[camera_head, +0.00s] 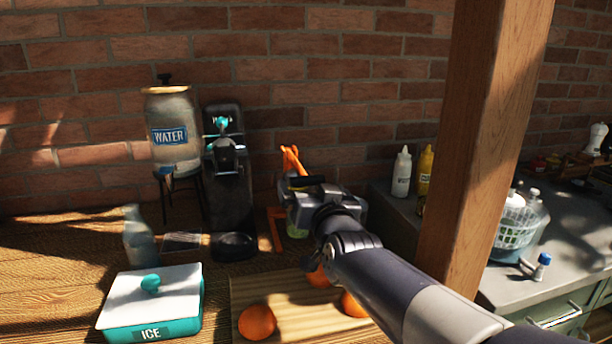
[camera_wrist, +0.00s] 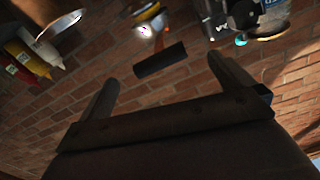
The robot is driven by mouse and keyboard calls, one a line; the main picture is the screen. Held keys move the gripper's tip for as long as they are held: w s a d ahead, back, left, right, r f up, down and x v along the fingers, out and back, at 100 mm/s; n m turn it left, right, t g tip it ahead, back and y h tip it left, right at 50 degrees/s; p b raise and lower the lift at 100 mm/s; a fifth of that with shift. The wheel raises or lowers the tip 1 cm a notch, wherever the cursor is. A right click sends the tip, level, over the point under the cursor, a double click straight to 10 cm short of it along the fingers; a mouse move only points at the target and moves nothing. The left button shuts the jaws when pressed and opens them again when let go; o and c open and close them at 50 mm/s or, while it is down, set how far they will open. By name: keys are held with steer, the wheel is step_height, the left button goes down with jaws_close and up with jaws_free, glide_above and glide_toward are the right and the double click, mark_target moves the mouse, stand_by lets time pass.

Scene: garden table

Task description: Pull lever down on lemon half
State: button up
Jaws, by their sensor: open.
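An orange press (camera_head: 277,228) stands by the brick wall, with its orange lever (camera_head: 291,160) raised. My gripper (camera_head: 303,196) is in front of it and hides most of its middle. In the wrist view, my gripper (camera_wrist: 165,85) has its two fingers wide apart. A dark bar (camera_wrist: 160,60), seemingly the lever's handle, shows just beyond and between the fingertips; I cannot tell whether they touch it. Beyond the bar is a blurred part with a yellowish rim (camera_wrist: 147,12). I cannot make out a lemon half. A greenish thing (camera_head: 297,231) shows low behind my gripper.
A cutting board (camera_head: 240,292) with oranges (camera_head: 257,322) lies in front. A black machine (camera_head: 232,190), water dispenser (camera_head: 175,140), bottle (camera_head: 139,240) and ice box (camera_head: 152,302) stand left. A wooden post (camera_head: 490,140) rises right, near squeeze bottles (camera_head: 402,172).

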mark_target(304, 172)
steer(key=x, duration=0.8)
steer(key=shift+w+f+p, duration=0.1)
steer(key=shift+w+p, duration=0.05)
steer(key=shift+p, duration=0.2)
steer(key=shift+c, duration=0.4)
steer(key=c, duration=1.2)
steer(key=shift+o, duration=0.2)
